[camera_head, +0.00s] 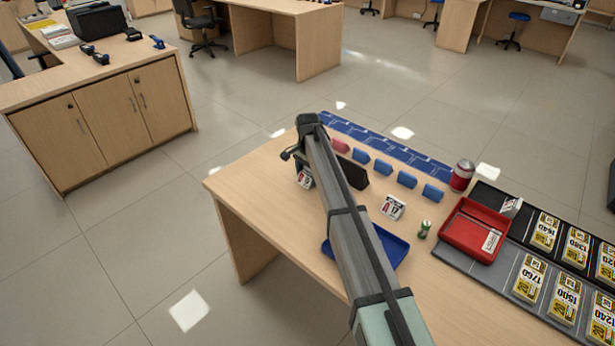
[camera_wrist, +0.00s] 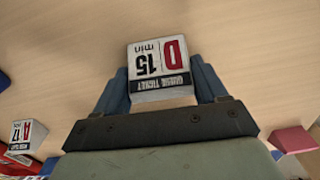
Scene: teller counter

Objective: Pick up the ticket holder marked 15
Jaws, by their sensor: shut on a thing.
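The ticket holder marked 15 (camera_wrist: 160,70) is a small white block with a red D patch and a black "QUEUE TICKET" band. In the wrist view it sits between the two fingers of my gripper (camera_wrist: 162,84), which is shut on it. In the head view the ticket holder (camera_head: 305,179) shows partly beside my gripper (camera_head: 299,168), near the left end of the counter. I cannot tell if it touches the counter. My arm hides part of this area.
A second ticket holder, marked A 17 (camera_head: 392,207), stands right of my arm; it also shows in the wrist view (camera_wrist: 24,134). The counter's left front (camera_head: 255,190) is clear.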

